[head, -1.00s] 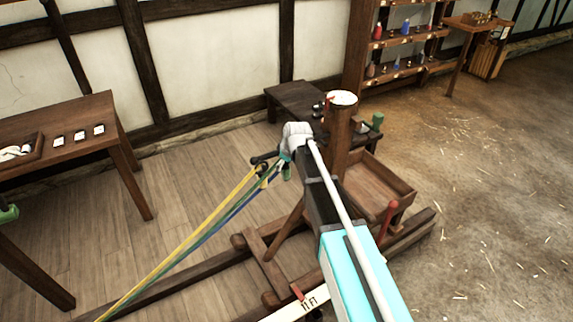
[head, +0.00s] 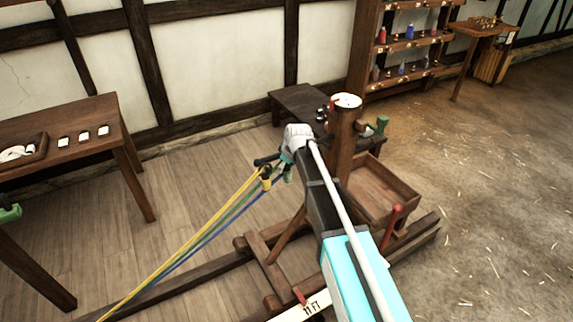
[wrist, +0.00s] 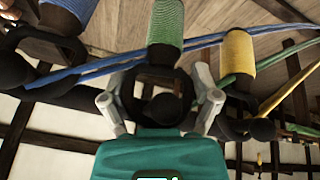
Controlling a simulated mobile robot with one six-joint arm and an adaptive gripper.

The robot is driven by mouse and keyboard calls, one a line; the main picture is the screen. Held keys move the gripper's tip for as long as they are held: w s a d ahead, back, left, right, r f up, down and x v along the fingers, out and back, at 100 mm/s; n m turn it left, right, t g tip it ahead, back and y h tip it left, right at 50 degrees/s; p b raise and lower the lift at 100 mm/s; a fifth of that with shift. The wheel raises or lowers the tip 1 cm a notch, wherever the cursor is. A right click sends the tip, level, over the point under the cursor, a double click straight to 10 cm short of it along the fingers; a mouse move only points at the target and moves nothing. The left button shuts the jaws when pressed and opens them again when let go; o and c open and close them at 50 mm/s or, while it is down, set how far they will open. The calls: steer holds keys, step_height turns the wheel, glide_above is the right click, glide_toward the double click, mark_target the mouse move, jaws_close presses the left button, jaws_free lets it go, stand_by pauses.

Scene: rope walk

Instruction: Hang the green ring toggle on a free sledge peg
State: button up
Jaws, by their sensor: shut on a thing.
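In the wrist view, my gripper (wrist: 161,103) has a finger on each side of the black ring of the green ring toggle (wrist: 166,28) and is shut on it. A round black peg end (wrist: 163,109) shows within the ring's outline; I cannot tell whether the ring is over it. A yellow toggle (wrist: 239,55) is at right and a blue toggle (wrist: 67,12) at left, each by a black peg. In the head view, my gripper (head: 289,160) is at the strands' end, by the yellow toggle (head: 266,180) and a dark peg (head: 266,161); the green toggle is mostly hidden.
Yellow, green and blue strands (head: 205,228) run to the lower left. The wooden sledge has a post (head: 343,140), a box (head: 380,195) and a red lever (head: 392,222). A table (head: 110,130) stands at left. Floor on the right is open.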

steer(key=o, duration=1)
steer(key=shift+w+a, duration=0.1)
steer(key=shift+c, duration=0.2)
steer(key=shift+r, duration=0.1)
